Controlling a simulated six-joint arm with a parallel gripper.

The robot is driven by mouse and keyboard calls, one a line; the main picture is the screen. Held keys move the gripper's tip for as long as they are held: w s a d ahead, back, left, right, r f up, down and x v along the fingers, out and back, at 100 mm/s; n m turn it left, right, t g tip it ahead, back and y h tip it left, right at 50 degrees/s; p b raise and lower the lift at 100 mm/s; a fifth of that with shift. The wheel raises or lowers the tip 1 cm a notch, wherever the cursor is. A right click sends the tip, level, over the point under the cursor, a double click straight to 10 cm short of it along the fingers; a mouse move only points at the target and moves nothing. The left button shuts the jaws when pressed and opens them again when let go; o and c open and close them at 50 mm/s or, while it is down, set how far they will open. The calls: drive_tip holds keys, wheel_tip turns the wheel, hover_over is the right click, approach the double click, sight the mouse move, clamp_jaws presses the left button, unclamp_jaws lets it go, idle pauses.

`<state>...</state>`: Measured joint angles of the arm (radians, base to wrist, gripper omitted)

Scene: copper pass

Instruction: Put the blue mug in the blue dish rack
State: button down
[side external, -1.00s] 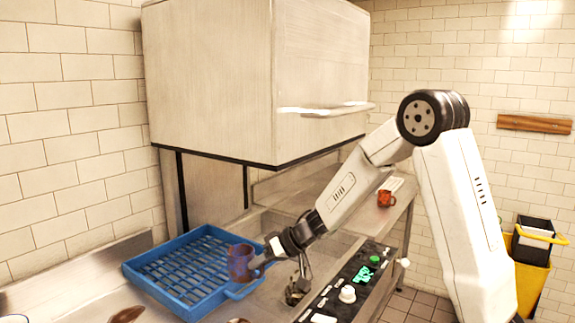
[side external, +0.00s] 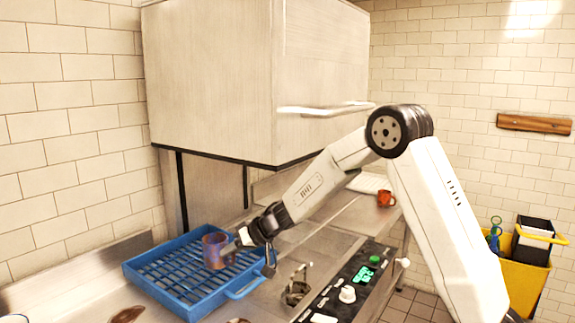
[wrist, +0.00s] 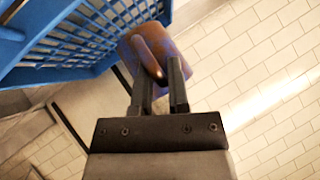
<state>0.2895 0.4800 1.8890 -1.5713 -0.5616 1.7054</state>
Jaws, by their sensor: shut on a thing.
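The blue mug (side external: 213,250), with brownish patches, is upright in the side view, over the right part of the blue dish rack (side external: 162,296). I cannot tell whether its base touches the rack floor. My gripper (side external: 236,243) is shut on the mug from its right side. In the wrist view the fingers of my gripper (wrist: 160,92) close at the mug's handle, and the mug (wrist: 180,57) is partly hidden behind them. The rack (wrist: 40,35) fills the upper left of the wrist view. The rack's slatted floor looks empty apart from the mug.
A large hood-like box (side external: 215,80) hangs above and behind the rack. A control panel (side external: 350,290) with a green display is at the front right. A red mug (side external: 386,198) stands on the far counter. Brown items lie at the front.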

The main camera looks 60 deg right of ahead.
sight(212, 262)
drive_tip(key=w+f, duration=0.4)
drive_tip(key=w, duration=0.1)
drive_tip(key=w+f, duration=0.2)
drive_tip(key=shift+w+d+f, duration=0.2)
drive_tip(key=shift+w+d, duration=0.15)
drive_tip(key=shift+w, duration=0.05)
drive_tip(key=shift+w+f, duration=0.3)
drive_tip(key=shift+w+f, duration=0.15)
drive_tip(key=shift+f, duration=0.1)
drive_tip(key=shift+w+f, duration=0.1)
drive_tip(key=shift+f, duration=1.5)
drive_tip(key=shift+f, duration=0.1)
drive_tip(key=c, duration=0.6)
unclamp_jaws()
